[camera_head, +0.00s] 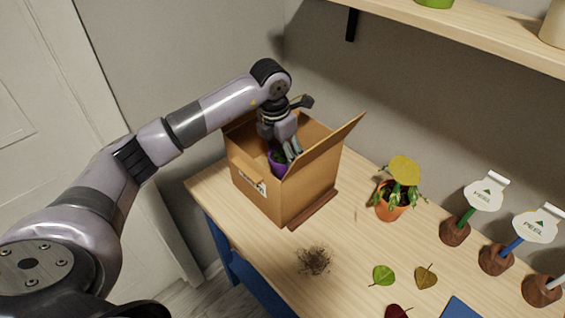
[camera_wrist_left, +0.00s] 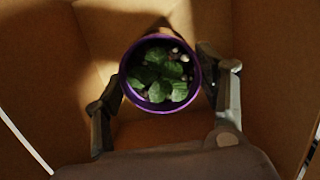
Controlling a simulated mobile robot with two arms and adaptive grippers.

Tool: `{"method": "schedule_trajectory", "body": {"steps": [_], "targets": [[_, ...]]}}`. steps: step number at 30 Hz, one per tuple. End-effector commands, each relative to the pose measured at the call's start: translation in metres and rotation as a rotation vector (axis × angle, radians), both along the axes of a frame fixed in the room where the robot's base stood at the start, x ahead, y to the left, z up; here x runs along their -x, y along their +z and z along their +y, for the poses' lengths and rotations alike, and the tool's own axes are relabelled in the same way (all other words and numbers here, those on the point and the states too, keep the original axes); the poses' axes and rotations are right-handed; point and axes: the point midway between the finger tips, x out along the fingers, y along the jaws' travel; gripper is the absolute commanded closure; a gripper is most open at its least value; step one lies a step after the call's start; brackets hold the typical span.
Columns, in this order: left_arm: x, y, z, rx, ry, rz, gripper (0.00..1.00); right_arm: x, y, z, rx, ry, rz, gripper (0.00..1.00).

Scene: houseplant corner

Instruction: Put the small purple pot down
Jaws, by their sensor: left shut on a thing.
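The small purple pot (camera_head: 278,164) with a green-leaved plant is inside the open cardboard box (camera_head: 302,192) on the table. My left gripper (camera_head: 291,152) reaches down into the box from above and is shut on the pot. In the left wrist view the pot's purple rim (camera_wrist_left: 124,83) is between the two fingers (camera_wrist_left: 165,110), with leaves and small stones inside. The box's walls surround the pot, and its base is hidden, so I cannot tell whether it touches the box floor. My right gripper is not in view.
A terracotta pot (camera_head: 389,212) with a yellow-leaved plant stands right of the box. Several brown stands with white PEEL labels (camera_head: 484,196) are farther right. Loose leaves (camera_head: 384,275) and a dark tangle (camera_head: 314,262) lie in front. A shelf (camera_head: 470,35) is above.

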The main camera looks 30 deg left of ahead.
Motion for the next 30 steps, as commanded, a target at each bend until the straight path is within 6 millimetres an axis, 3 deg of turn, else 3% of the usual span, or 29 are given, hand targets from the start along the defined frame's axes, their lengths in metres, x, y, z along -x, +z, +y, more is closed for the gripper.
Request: {"method": "schedule_trajectory", "body": {"steps": [10,24,25,30], "targets": [[0.001,-0.041,0.0,-0.001,0.0,0.002,0.74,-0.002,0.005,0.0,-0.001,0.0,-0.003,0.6],[0.0,-0.05,0.0,-0.001,0.0,-0.001,0.74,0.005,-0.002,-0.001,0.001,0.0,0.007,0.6],[0.0,-0.05,0.0,-0.001,0.0,0.0,0.34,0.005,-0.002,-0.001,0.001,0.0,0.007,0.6],[0.0,-0.049,0.0,-0.001,0.0,0.0,0.23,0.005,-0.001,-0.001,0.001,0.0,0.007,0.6]]}}
